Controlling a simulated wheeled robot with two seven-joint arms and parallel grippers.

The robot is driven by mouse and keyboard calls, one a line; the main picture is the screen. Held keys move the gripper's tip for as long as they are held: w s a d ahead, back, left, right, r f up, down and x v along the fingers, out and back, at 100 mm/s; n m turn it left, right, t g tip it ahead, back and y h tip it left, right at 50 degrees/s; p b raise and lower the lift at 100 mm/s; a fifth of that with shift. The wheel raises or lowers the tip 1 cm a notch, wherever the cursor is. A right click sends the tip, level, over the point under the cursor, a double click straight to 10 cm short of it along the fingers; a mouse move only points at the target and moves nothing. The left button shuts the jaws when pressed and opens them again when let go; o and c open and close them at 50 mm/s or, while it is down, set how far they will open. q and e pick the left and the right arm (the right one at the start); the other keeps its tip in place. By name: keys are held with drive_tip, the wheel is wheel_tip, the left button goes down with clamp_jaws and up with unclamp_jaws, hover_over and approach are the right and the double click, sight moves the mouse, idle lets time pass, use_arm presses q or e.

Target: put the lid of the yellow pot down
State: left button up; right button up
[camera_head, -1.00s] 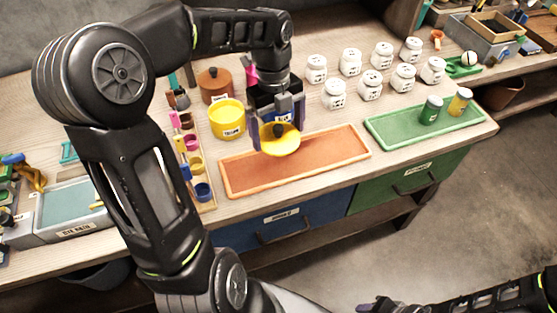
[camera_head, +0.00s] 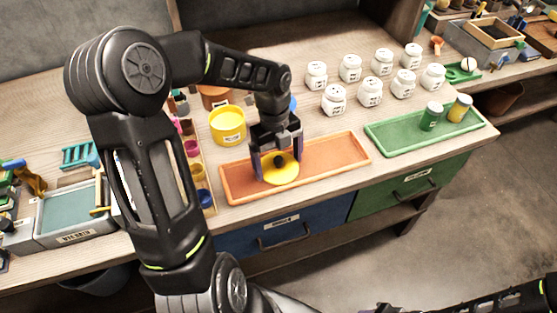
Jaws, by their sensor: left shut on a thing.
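The yellow lid (camera_head: 281,174) with a dark knob is at the left part of the orange tray (camera_head: 335,155). My left gripper (camera_head: 278,162) points down and is shut on the lid's knob. The lid looks level and very close to the tray floor; I cannot tell whether it touches. The yellow pot (camera_head: 228,126) stands open on the table, behind and left of the tray. My right arm shows at the bottom right edge; its fingers are not clearly visible.
A green tray (camera_head: 393,142) with a green jar (camera_head: 431,116) and a yellow jar (camera_head: 459,108) lies to the right. Several white jars (camera_head: 334,99) stand behind. A rack of small colored cups (camera_head: 204,198) is left of the orange tray, whose right part is clear.

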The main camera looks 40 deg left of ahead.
use_arm(q)
drive_tip(key=shift+f, duration=0.15)
drive_tip(key=o, duration=1)
drive_tip(key=r, duration=0.4)
drive_tip(key=a+r, duration=0.1)
drive_tip(key=r, duration=0.7)
drive_tip(key=shift+w+a+r, duration=0.15)
drive_tip(key=shift+w, duration=0.15)
